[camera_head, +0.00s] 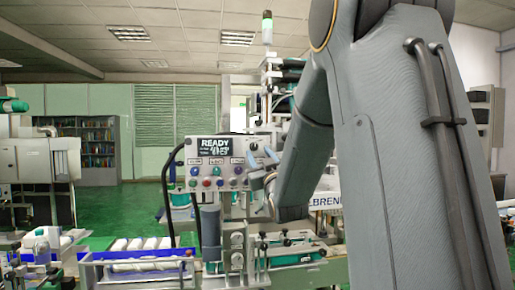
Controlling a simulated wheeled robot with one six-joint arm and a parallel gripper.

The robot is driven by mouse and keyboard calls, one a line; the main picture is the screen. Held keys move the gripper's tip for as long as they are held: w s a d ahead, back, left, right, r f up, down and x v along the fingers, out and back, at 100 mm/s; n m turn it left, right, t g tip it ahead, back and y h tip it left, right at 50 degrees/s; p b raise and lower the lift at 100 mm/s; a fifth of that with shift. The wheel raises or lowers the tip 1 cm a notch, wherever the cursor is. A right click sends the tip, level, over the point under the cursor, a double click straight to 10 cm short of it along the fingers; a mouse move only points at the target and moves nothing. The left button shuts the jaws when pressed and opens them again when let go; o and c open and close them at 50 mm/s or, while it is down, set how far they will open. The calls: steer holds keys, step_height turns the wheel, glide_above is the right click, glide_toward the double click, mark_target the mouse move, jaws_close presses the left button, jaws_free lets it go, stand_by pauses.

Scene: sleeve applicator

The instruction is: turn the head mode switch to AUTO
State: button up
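The control panel (180,165) is a pale upright box with a lit display (214,150) that reads READY. Coloured buttons and knobs in red, green, blue and white sit below the display. A small dark round knob (254,147) is at the panel's upper right. I cannot read the labels, so I cannot tell which control is the head mode switch or where it points. My gripper (262,160) is at the panel's right side, its two fingertips apart. It looks open, and I see nothing held. My wrist and arm hide the area right of the panel.
Below the panel stand a grey cylinder (210,226) and metal fixtures. A blue-railed conveyor with white rolls (140,245) is at lower left. A black cable (166,200) loops left of the panel. Open green floor (140,205) lies behind, left.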

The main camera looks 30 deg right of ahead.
mark_target(254, 148)
steer(key=shift+p+x, duration=0.45)
steer(key=shift+x, duration=1)
steer(key=shift+c, duration=0.5)
jaws_close()
steer(key=shift+f+m+b, duration=0.15)
steer(key=shift+m+b, duration=0.35)
steer(key=shift+b, duration=0.05)
steer(key=shift+w+a+m+h+b, duration=0.1)
steer(key=shift+a+m+h+b, duration=0.05)
steer(key=shift+m+h+b, duration=0.6)
steer(key=m+b, duration=0.1)
steer(key=m, duration=0.1)
steer(key=m+h+b, duration=0.1)
steer(key=m+b, duration=0.1)
steer(key=shift+a+g+h, duration=0.15)
steer(key=shift+g+h, duration=0.1)
steer(key=shift+g, duration=0.15)
steer(key=m+g+h+b, duration=0.1)
steer(key=m+b, duration=0.1)
steer(key=m, duration=0.1)
steer(key=m+g+h+b, duration=0.1)
steer(key=m+h+b, duration=0.1)
steer(key=m, duration=0.1)
steer(key=shift+a+m, duration=0.15)
steer(key=shift+m, duration=0.1)
